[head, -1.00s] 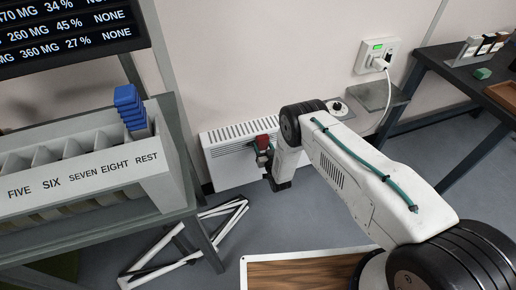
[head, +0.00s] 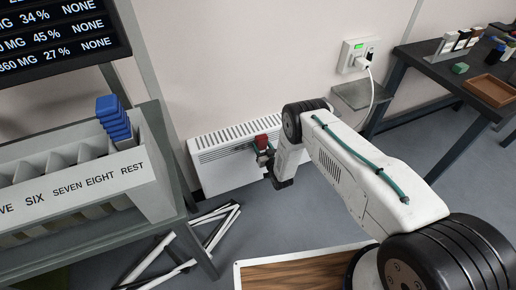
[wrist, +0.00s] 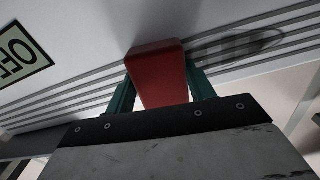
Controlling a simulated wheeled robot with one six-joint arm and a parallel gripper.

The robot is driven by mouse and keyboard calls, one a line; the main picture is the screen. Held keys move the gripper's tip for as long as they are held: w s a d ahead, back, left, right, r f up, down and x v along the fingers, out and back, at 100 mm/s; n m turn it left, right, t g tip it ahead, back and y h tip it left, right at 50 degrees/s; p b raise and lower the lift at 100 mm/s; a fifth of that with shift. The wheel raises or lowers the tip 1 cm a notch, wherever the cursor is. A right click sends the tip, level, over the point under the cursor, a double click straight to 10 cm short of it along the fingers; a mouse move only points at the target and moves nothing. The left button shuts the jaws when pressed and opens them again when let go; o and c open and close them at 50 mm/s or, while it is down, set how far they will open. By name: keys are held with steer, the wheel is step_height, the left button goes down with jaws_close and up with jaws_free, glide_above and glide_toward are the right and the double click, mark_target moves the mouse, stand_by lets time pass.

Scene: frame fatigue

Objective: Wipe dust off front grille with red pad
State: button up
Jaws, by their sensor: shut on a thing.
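My gripper (head: 262,154) is shut on the red pad (head: 261,142), in front of the upper right part of the white heater (head: 222,168) on the wall. In the wrist view the red pad (wrist: 158,72) sits between two green fingers (wrist: 160,92). It is at the slotted front grille (wrist: 75,97); I cannot tell whether it touches. A dark grey smudged patch (wrist: 240,45), dust or shadow, lies over the slots right of the pad. My arm hides the heater's right end in the head view.
A rack with labelled slots and blue blocks (head: 113,120) stands at the left. White bars (head: 215,228) lie on the floor below it. A wood-topped board (head: 300,274) is at the bottom. A plugged wall socket (head: 357,55) and dark table (head: 440,90) are at the right.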

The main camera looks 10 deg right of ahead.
mark_target(241, 147)
steer(key=shift+w+d+r, duration=0.15)
steer(key=shift+w+d, duration=0.15)
steer(key=shift+d, duration=0.45)
steer(key=shift+s+a, duration=0.45)
steer(key=shift+a, duration=1.35)
steer(key=shift+s+a, duration=0.5)
steer(key=shift+a, duration=1.25)
steer(key=shift+s+a, duration=0.45)
steer(key=shift+a, duration=1.35)
steer(key=shift+s+a, duration=0.35)
steer(key=shift+a, duration=0.6)
steer(key=shift+s+a, duration=0.3)
steer(key=shift+a, duration=0.65)
steer(key=shift+s+a, duration=0.35)
steer(key=shift+a, duration=0.6)
steer(key=shift+s+d, duration=0.2)
steer(key=shift+s, duration=0.3)
steer(key=shift+v, duration=2.55)
